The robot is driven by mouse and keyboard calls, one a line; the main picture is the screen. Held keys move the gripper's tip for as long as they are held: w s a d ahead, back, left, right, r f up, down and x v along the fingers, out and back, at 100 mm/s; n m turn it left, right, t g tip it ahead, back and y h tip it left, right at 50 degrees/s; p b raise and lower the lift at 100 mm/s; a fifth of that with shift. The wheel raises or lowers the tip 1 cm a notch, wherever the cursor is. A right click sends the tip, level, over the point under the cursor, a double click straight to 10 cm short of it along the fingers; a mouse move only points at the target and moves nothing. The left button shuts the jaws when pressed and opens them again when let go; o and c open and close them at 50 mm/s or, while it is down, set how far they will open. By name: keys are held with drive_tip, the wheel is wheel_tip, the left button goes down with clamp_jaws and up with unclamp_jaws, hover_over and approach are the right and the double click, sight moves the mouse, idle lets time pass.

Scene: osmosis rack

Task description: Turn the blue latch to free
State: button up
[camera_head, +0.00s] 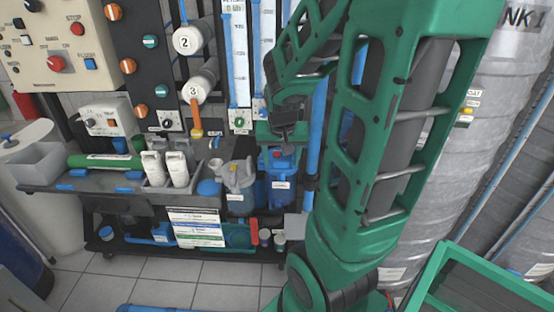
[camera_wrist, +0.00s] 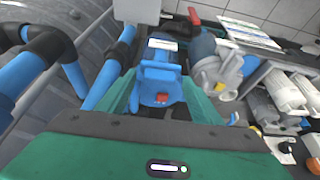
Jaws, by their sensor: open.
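My gripper (camera_head: 280,137) is just above the housing's top in the head view. In the wrist view its green fingers (camera_wrist: 160,100) are spread, one on each side of the housing. Nothing is held, and contact cannot be told.
A grey-capped canister (camera_head: 238,180) stands close left of the housing. A vertical blue pipe (camera_head: 316,140) runs close on the right. White bottles (camera_head: 176,168) stand in the tray further left. A large wrapped tank (camera_head: 480,130) stands at the right. Tiled floor in front is mostly clear.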

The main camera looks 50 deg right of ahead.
drive_tip(key=v, duration=1)
drive_tip(key=shift+r, duration=0.3)
drive_tip(key=shift+a, duration=0.1)
